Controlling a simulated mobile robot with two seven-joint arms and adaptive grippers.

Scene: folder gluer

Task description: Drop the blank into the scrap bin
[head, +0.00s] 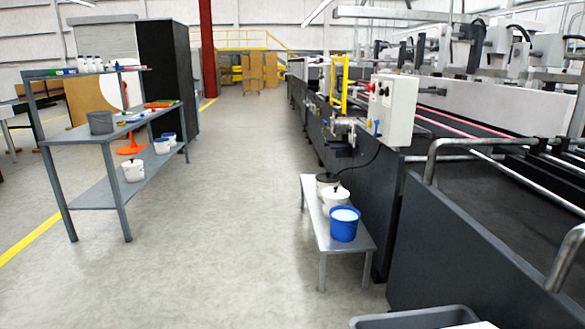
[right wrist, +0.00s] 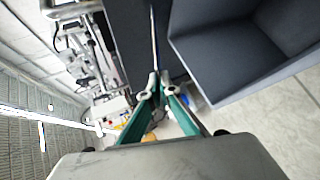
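The blank shows in the right wrist view as a thin pale strip (right wrist: 153,38), seen nearly edge-on, reaching out from between the fingertips. My right gripper (right wrist: 156,84), with green-sided fingers, is closed on its near end. In the head view a white piece (head: 468,326), likely the blank, shows at the bottom edge, overlapping the grey scrap bin (head: 415,319). In the right wrist view the bin (right wrist: 225,55) is at upper right, beside the blank; the visible part of its inside looks empty. My left gripper is not in view.
The dark folder gluer (head: 460,240) with metal rails runs along the right. A low bench (head: 345,243) with a blue bucket (head: 344,224) and other pots stands before it. A grey shelf table (head: 95,193) stands left. The floor between is clear.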

